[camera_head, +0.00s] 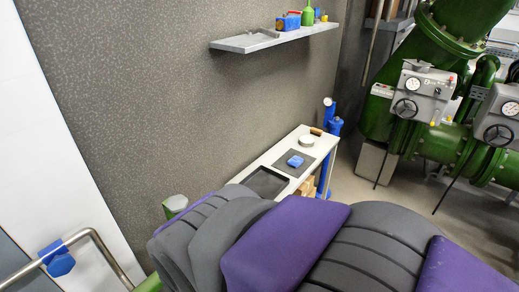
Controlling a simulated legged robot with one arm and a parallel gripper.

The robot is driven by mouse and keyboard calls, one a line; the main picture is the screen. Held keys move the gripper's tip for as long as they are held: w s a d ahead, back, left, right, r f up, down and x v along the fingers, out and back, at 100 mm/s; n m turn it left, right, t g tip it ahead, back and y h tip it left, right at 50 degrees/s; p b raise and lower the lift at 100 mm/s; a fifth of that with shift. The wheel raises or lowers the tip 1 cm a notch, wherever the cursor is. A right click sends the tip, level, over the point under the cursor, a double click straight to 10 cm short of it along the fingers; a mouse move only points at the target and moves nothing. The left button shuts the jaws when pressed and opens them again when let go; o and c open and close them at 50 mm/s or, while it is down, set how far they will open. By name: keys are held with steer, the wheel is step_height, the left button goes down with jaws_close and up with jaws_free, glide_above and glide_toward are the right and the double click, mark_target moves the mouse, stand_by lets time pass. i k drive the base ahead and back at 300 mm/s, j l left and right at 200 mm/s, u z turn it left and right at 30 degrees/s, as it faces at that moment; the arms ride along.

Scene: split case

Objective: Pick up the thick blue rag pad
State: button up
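A small thick blue pad (295,160) lies on a dark square mat (293,163) on a narrow light-topped bench against the wall. Another blue piece (57,260), cloth-like with an angular outline, hangs on a bent metal rail at the lower left. I cannot tell for sure which of the two is the rag pad. My gripper is not in view, and nothing shows touching either blue piece. A large grey and purple padded body, which seems to be mine, fills the lower middle and covers the near part of the bench.
The bench (257,160) also holds a black tray (267,183) and a round white item (307,141). A wall shelf (270,39) carries small coloured items. Green pipes with handwheels (405,108) stand right, with some open floor before them.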

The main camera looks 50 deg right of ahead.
mark_target(295, 161)
steer(key=z, duration=1.9)
